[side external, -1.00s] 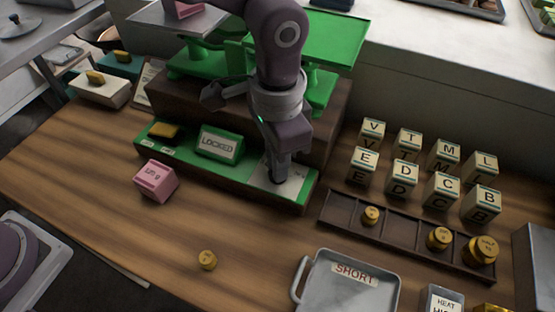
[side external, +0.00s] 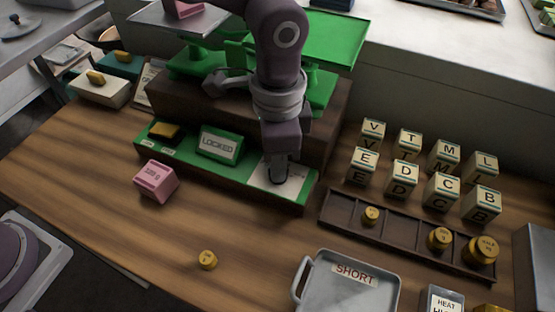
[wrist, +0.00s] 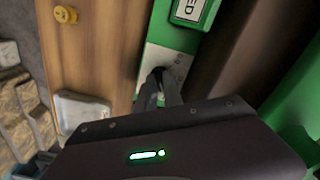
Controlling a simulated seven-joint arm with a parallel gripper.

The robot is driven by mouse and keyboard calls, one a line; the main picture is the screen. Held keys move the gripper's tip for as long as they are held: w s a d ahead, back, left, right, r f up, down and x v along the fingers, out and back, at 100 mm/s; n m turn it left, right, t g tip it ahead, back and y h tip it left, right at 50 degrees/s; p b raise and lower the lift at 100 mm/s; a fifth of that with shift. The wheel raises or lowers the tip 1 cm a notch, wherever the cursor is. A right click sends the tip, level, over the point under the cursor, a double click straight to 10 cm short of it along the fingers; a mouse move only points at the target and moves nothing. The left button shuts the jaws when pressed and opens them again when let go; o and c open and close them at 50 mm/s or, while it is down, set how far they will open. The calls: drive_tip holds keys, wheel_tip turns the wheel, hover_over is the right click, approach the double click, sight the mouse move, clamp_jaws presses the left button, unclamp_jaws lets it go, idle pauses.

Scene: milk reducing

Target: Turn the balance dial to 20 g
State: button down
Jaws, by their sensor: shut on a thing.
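The balance (side external: 325,45) is green, with two pans on a dark wooden base. Its green front panel (side external: 235,168) carries a sign (side external: 219,143) reading "LOCKED" and a pale dial plate (side external: 262,178) at its right end. My gripper (side external: 277,178) points down at this plate, its fingers closed together. In the wrist view the fingertips (wrist: 160,80) meet at a small dark dial knob on the pale plate. The fingers hide most of the knob, and the plate's marks are too small to read, so I cannot tell the setting.
A pink block (side external: 155,180) and a small brass weight (side external: 207,260) lie on the wooden table in front. Lettered cubes (side external: 403,175) and a dark weight rack (side external: 405,232) stand to the right. A grey tray (side external: 350,290) marked "SHORT" is at the front.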

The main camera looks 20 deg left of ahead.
drive_tip(key=c, duration=1.5)
unclamp_jaws()
wheel_tip(320, 180, up, 6)
drive_tip(key=shift+r, duration=0.55)
